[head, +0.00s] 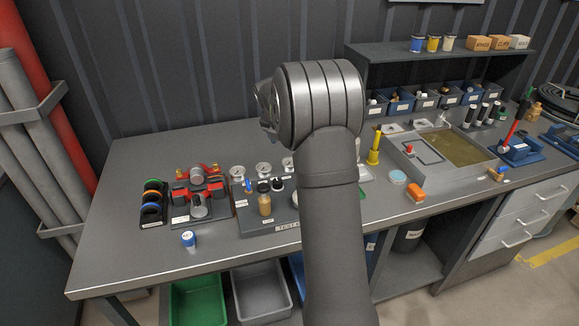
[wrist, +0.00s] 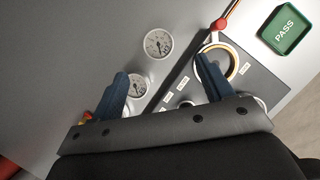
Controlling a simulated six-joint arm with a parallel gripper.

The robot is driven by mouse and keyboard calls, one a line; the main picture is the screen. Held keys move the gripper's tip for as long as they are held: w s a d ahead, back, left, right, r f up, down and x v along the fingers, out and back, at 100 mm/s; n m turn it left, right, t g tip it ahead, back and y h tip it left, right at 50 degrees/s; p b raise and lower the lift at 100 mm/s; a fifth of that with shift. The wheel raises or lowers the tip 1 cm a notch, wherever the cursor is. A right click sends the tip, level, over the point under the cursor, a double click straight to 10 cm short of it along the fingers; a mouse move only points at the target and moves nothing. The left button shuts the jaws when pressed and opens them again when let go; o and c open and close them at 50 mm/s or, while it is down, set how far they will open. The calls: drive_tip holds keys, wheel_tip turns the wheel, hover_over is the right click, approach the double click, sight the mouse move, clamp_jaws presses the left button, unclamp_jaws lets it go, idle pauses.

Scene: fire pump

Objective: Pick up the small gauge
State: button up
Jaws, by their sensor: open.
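My gripper (wrist: 162,66) is open in the wrist view, with its two blue fingers apart and nothing held between them. A round white-faced gauge (wrist: 158,43) lies face up on the grey surface, just beyond the fingertips. A second, slightly smaller-looking gauge (wrist: 136,86) lies nearer, beside the left finger, which partly covers it. I cannot tell for certain which is the small gauge. In the head view my arm hides the fingers and part of the bench behind it.
A dark labelled plate with a brass-ringed round fitting (wrist: 238,62) lies by the right finger. A green PASS tray (wrist: 285,30) stands beyond it.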

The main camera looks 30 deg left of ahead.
drive_tip(key=x, duration=0.5)
drive_tip(key=shift+w+f, duration=0.1)
drive_tip(key=shift+f, duration=0.25)
drive_tip(key=x, duration=0.5)
drive_tip(key=shift+s+a+f, duration=0.15)
drive_tip(key=shift+s+a, duration=0.05)
drive_tip(key=shift+s, duration=0.05)
drive_tip(key=c, duration=1.1)
